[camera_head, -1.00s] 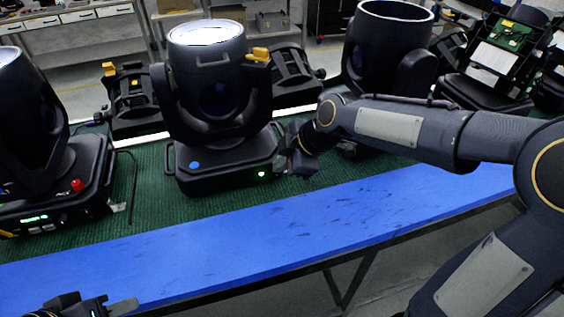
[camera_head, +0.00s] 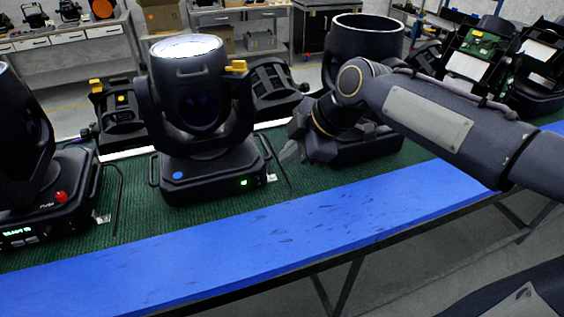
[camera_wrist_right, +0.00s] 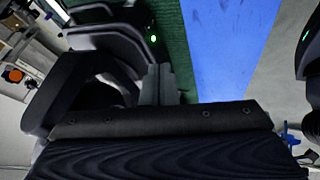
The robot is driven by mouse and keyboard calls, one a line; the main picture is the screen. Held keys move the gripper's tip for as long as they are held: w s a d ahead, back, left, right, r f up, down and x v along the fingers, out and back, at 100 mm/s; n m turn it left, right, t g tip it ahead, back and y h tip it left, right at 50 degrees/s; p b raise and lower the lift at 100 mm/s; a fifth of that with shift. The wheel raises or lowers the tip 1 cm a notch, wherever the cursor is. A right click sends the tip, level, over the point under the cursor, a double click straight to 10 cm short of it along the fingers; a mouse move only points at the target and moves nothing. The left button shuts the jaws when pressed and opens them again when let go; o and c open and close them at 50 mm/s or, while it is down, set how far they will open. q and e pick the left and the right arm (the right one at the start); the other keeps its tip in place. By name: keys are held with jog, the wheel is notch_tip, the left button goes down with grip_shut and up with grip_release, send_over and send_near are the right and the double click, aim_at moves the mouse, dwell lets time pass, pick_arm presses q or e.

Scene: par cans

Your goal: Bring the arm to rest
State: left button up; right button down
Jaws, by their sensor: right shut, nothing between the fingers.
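My right arm reaches in from the right in the head view. Its gripper (camera_head: 290,154) is shut and empty, held above the table beside the middle par can (camera_head: 192,95), to the right of its base. The middle par can stands upright on the green mat, with a green light and a blue dot on its base; the same light shows in the right wrist view on a dark fixture (camera_wrist_right: 110,40). Another par can (camera_head: 362,42) stands behind my right wrist, its base partly hidden by it. A third par can (camera_head: 22,150) is cut off at the left. My left gripper is not in view.
The long table has a green mat (camera_head: 135,222) and a blue front strip (camera_head: 230,245), which is bare. More fixtures (camera_head: 480,50) stand at the right end. Benches with drawers (camera_head: 65,38) stand behind, across open floor.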

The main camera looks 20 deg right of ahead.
jog(key=shift+s+d+r, duration=0.1)
jog(key=shift+r, duration=0.05)
dwell(0.3)
jog(key=s+d+f+m, duration=0.2)
jog(key=s+f+m, duration=0.4)
jog(key=s+m, duration=0.3)
jog(key=s+d+f+m+t+h, duration=0.1)
jog(key=s+d+f+m, duration=0.1)
jog(key=s+f+m, duration=0.4)
jog(key=s+m, duration=0.3)
jog(key=s, duration=0.2)
jog(key=shift+s, duration=0.25)
